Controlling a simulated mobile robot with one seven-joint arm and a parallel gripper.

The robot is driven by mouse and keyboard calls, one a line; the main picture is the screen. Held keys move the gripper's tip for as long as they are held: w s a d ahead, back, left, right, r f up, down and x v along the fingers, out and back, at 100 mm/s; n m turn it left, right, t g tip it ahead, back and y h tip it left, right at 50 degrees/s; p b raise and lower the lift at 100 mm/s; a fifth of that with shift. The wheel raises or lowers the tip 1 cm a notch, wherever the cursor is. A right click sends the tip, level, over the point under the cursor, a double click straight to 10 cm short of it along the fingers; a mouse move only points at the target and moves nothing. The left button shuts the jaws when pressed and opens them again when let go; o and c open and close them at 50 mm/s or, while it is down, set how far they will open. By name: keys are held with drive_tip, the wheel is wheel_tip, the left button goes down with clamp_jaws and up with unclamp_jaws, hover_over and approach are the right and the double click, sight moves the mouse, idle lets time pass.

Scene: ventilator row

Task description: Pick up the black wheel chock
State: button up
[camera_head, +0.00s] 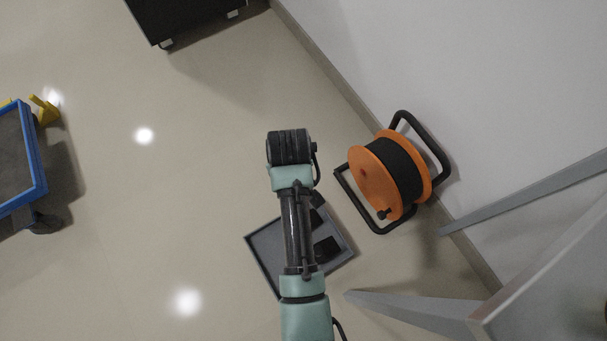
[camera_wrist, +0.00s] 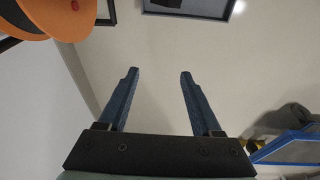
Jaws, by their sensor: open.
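A grey tray with a dark rim (camera_head: 262,262) lies on the floor under my arm in the head view. A black block (camera_head: 326,249), which looks like the wheel chock, lies in it just right of my forearm. Another dark shape, partly behind the arm, shows above it; I cannot tell what it is. The arm hides my gripper in the head view.
An orange cable reel (camera_head: 372,178) with a black frame stands right of the tray by the wall. Grey legs (camera_head: 410,308) stand at lower right. A blue-edged cart (camera_head: 30,150) is at left, a black cabinet (camera_head: 190,15) at top. The floor at left centre is clear.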

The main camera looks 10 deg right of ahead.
drive_tip(key=s+f+b, duration=0.2)
drive_tip(key=f, duration=0.3)
drive_tip(key=s+f+g+b, duration=0.1)
drive_tip(key=s+f+b, duration=0.1)
drive_tip(key=f, duration=0.4)
drive_tip(key=s+f+g+b, duration=0.1)
drive_tip(key=s+f+b, duration=0.1)
drive_tip(key=f+b, duration=0.2)
drive_tip(key=shift+d+f, duration=0.2)
drive_tip(key=shift+f, duration=0.6)
drive_tip(key=f+b, duration=0.5)
drive_tip(key=shift+w+f, duration=0.1)
drive_tip(key=shift+w, duration=0.15)
clamp_jaws()
